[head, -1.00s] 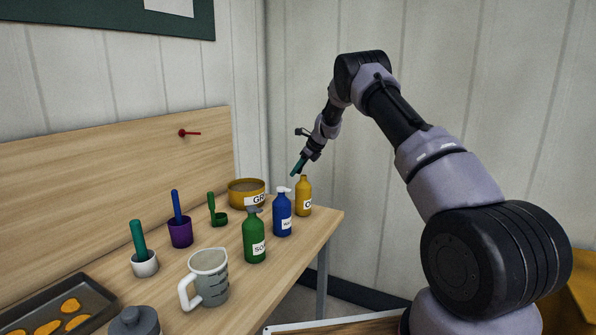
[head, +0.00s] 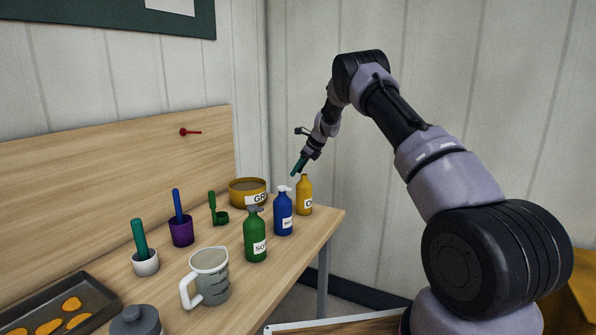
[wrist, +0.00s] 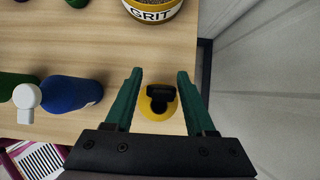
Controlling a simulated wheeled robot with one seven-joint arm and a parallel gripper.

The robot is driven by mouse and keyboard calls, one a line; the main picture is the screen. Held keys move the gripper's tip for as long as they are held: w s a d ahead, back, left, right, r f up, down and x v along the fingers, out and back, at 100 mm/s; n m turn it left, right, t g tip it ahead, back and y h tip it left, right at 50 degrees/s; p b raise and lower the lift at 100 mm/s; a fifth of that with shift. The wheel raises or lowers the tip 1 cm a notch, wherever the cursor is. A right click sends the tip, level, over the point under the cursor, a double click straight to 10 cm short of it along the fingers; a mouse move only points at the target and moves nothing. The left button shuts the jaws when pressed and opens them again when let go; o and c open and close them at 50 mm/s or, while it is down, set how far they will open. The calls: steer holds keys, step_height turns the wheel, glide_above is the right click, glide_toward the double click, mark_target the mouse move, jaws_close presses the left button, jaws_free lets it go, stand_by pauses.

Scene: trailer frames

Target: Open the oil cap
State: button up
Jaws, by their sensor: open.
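The yellow oil bottle (head: 304,196) stands upright at the far right end of the wooden bench, its label partly visible. In the wrist view I look down on the bottle (wrist: 146,108) and its black cap (wrist: 160,94). My gripper (head: 297,168) is above the bottle in the head view. In the wrist view my gripper (wrist: 160,80) is open, with one green finger on each side of the cap and a gap to both. The cap's top is hidden in the head view.
A blue bottle (head: 283,213) with a white pump stands left of the oil bottle, and a green soap bottle (head: 255,238) beyond it. A yellow GRIT tub (head: 241,187) is behind. The bench edge (head: 330,228) and wall are close on the right.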

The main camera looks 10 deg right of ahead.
steer(key=v, duration=1)
steer(key=shift+r, duration=0.2)
steer(key=shift+s+d, duration=0.1)
steer(key=shift+d, duration=0.05)
steer(key=s+d+r+n+t+h, duration=0.1)
steer(key=s+d+r+n, duration=0.2)
steer(key=s+r+n, duration=1.35)
steer(key=s+r+n+t+h, duration=0.1)
steer(key=s+r+n, duration=0.1)
steer(key=s, duration=1.5)
steer(key=s+d+r+n+t+h, duration=0.1)
steer(key=s+r+n, duration=0.1)
steer(key=s, duration=1.6)
steer(key=shift+s+d+n, duration=0.25)
steer(key=shift+s+n, duration=0.1)
